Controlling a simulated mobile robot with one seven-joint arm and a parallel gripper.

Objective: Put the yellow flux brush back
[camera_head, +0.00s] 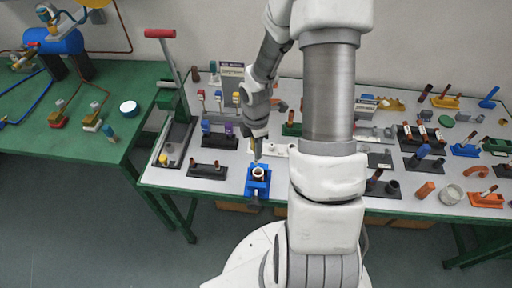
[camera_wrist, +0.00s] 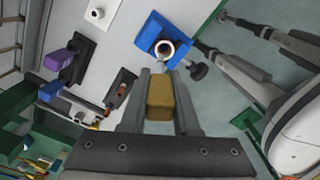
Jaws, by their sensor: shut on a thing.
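My gripper (camera_wrist: 160,98) is shut on the yellow flux brush (camera_wrist: 160,97), whose yellow-brown handle shows between the fingers in the wrist view. In the head view my gripper (camera_head: 257,155) is just above the blue clamp (camera_head: 258,186); the brush is too small there to make out clearly. I cannot tell whether its tip touches the copper.
A red-handled lever tool (camera_head: 165,90) rises at the left. Several fittings (camera_head: 465,150) crowd the right of the table.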

